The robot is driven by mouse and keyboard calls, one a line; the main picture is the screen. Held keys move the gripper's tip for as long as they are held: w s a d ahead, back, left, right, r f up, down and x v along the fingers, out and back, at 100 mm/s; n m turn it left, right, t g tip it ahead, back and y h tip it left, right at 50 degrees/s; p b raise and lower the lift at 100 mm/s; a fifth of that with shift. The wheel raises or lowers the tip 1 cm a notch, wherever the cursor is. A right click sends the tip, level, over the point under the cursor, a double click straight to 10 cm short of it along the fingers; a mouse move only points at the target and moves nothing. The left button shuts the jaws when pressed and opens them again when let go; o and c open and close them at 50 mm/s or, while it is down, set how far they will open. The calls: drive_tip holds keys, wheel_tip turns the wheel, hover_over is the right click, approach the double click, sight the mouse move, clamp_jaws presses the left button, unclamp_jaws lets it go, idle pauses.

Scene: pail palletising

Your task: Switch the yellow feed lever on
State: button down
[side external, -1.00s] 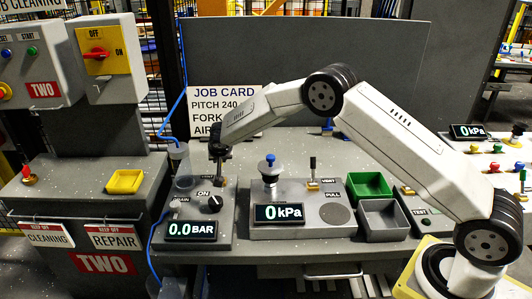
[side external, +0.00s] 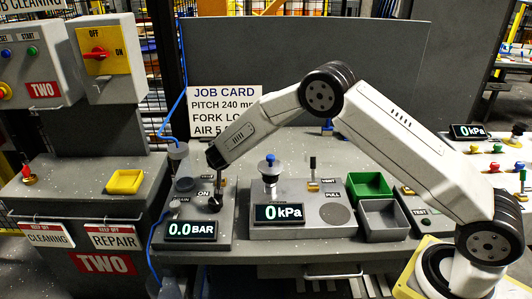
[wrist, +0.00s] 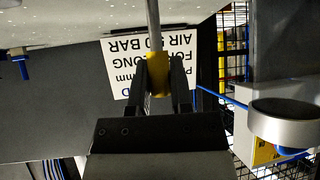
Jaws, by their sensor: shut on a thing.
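The feed lever shows in the wrist view as a grey metal rod with a yellow grip (wrist: 158,78). My gripper (wrist: 161,68) is shut on that grip, one dark finger on each side, and the rod runs out beyond the fingertips. In the side external view my gripper (side external: 216,200) reaches down over the left control box (side external: 222,238), near its ON label. The yellow grip cannot be made out there, and the lever's tilt is unclear. The display (side external: 190,229) on this box reads 0.0 BAR.
A second box (side external: 292,222) with a blue-topped knob (side external: 270,165) and a 0 kPa display stands close on the right. A job card (side external: 226,108) stands behind. A grey cylindrical cup (wrist: 288,124) is near the gripper in the wrist view. Green and grey bins lie further right.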

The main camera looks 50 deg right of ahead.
idle(0.4)
drive_tip(key=c, duration=0.5)
unclamp_jaws()
drive_tip(key=shift+c, duration=0.2)
drive_tip(key=shift+s, duration=0.1)
drive_tip(key=v, duration=0.7)
drive_tip(key=shift+s+a+r, duration=0.2)
drive_tip(key=shift+s+a, duration=0.05)
